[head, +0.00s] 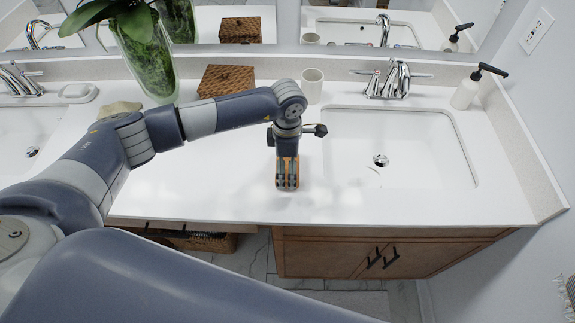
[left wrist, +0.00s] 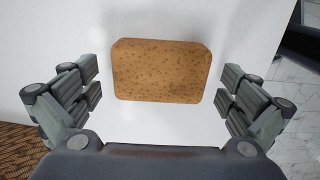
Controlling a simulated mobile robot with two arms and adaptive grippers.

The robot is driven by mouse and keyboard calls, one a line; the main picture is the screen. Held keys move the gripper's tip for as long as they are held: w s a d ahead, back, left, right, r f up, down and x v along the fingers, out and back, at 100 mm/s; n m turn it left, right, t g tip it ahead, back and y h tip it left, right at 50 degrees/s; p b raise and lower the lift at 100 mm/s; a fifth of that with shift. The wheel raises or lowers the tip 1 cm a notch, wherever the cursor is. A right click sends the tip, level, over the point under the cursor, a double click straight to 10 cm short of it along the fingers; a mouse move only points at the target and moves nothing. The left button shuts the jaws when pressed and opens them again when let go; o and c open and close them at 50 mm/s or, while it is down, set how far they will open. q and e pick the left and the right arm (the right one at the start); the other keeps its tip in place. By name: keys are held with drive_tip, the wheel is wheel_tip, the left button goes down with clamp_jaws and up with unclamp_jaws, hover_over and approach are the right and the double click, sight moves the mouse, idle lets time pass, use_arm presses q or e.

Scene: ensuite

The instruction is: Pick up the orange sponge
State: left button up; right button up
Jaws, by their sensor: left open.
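The orange sponge (left wrist: 162,71) lies on the white countertop, seen whole in the left wrist view between and a little beyond my left gripper's fingers. In the head view only slivers of the orange sponge (head: 278,171) show behind my gripper's fingers. My left gripper (head: 287,186) points down over the sponge, near the counter's front edge and left of the right sink. In the left wrist view my left gripper (left wrist: 163,92) is open, with one finger on each side of the sponge and white counter showing in the gaps. My right gripper is not in view.
The right sink (head: 400,150) with its faucet (head: 392,80) is to the right. A white cup (head: 312,86), a brown woven box (head: 226,80) and a glass vase (head: 148,65) stand at the back. A soap dispenser (head: 466,92) is at the back right. The counter around the sponge is clear.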

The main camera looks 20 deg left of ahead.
use_arm(q)
drive_tip(key=shift+f, duration=0.75)
drive_tip(key=c, duration=0.8)
drive_tip(key=shift+r, duration=0.15)
drive_tip(key=shift+w+r+b, duration=0.1)
drive_tip(key=shift+r+b, duration=0.5)
drive_tip(key=shift+r, duration=0.05)
drive_tip(key=shift+s+d+r+b, duration=0.2)
drive_tip(key=shift+s+r+b, duration=0.1)
drive_tip(key=shift+r+b, duration=0.15)
drive_tip(key=shift+s+d+r+b, duration=0.2)
drive_tip(key=shift+s+r+b, duration=0.1)
drive_tip(key=shift+r, duration=0.1)
drive_tip(key=s+d+b, duration=0.1)
drive_tip(key=s+d, duration=0.1)
drive_tip(key=s, duration=0.1)
drive_tip(key=s+d+r+b, duration=0.1)
drive_tip(key=s+d+b, duration=0.1)
drive_tip(key=s+d, duration=0.1)
drive_tip(key=s+d+b, duration=0.1)
drive_tip(key=s+d, duration=0.2)
drive_tip(key=s, duration=0.2)
drive_tip(key=shift+s+r+b, duration=0.25)
drive_tip(key=shift+b, duration=0.15)
drive_tip(key=shift+s+d+r, duration=0.15)
drive_tip(key=shift+s, duration=0.2)
drive_tip(key=shift+c, duration=0.3)
